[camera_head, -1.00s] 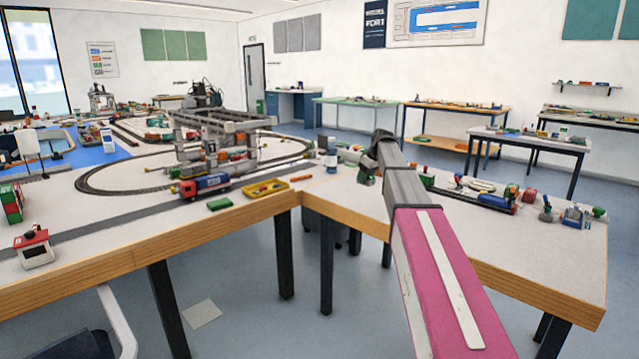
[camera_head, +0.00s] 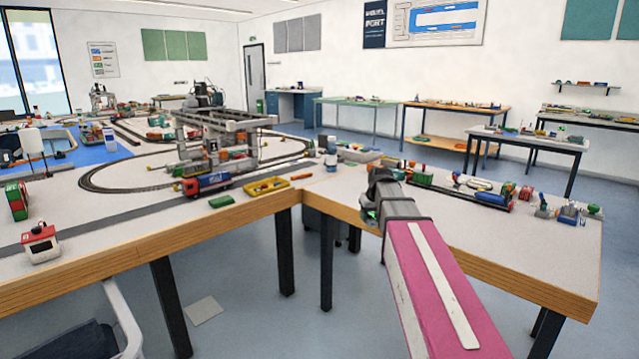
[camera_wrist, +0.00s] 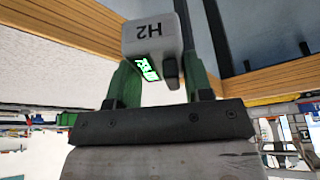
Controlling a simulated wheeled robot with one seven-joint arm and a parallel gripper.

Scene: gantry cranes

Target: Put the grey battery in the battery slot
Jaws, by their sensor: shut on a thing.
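My gripper (camera_wrist: 160,78) is shut on a light grey block marked H2, which looks like the grey battery (camera_wrist: 150,38). The battery has a bright green lit patch near the fingers and sits between the two green fingers. In the head view my gripper (camera_head: 371,214) is in front of the near edge of the table, mostly hidden behind my wrist and arm. The battery cannot be made out clearly there. I cannot tell which thing in view holds the battery slot.
The right table (camera_head: 460,245) carries a dark train with wagons (camera_head: 470,192) and small devices (camera_head: 570,213). On the left table are a gantry crane (camera_head: 215,130), a blue and red tanker (camera_head: 207,183), a yellow tray (camera_head: 262,187) and a red-roofed box (camera_head: 40,243). Wooden edges border the tables.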

